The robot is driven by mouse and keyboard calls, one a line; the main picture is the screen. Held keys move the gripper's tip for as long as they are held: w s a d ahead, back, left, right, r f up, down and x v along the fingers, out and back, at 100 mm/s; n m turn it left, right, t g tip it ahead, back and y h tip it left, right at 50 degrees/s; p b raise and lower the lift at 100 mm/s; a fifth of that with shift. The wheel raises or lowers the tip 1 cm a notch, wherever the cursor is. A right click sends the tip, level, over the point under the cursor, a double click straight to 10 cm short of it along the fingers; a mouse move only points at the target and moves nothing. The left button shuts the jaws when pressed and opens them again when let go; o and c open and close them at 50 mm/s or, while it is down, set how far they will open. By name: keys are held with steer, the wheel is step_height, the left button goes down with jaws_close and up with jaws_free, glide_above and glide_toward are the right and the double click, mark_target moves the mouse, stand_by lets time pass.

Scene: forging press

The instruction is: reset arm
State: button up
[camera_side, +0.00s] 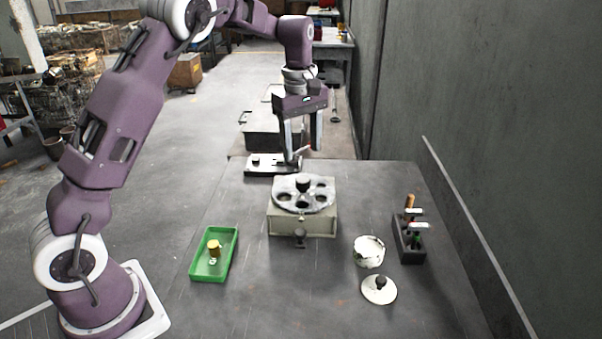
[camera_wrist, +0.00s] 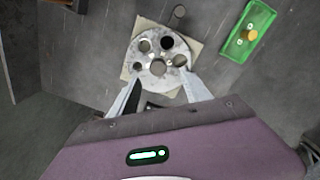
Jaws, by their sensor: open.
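My gripper (camera_side: 302,152) hangs from the purple arm, pointing down, with its two fingers apart and nothing seen between them. In the side view it is above the far end of the table, near a small black-and-white device with a lever (camera_side: 270,164). In the wrist view my gripper (camera_wrist: 160,92) shows its spread fingers at the near edge of the round disc. That grey disc with several holes (camera_side: 304,193) sits on a beige box (camera_side: 302,222) with a knob in front. The disc also shows in the wrist view (camera_wrist: 158,73).
A green tray (camera_side: 225,268) holding a brass piece (camera_side: 214,249) lies at the left. A white pot (camera_side: 368,251), its lid (camera_side: 379,290) and a dark rack with handled tools (camera_side: 411,246) stand at the right. A wall runs along the right. The table front is clear.

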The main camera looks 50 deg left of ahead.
steer(key=s+d+r+m+t, duration=0.1)
steer(key=s+d+r+m, duration=0.3)
steer(key=s+r, duration=0.3)
steer(key=s+d+r+m+t, duration=0.2)
steer(key=s+d+r+m, duration=0.15)
steer(key=s, duration=0.45)
steer(key=s+d+f+m+t, duration=0.2)
steer(key=s+m, duration=0.6)
steer(key=s, duration=0.8)
steer(key=shift+s+d+f+m, duration=0.3)
steer(key=shift+s+d+m, duration=0.1)
steer(key=shift+d, duration=0.15)
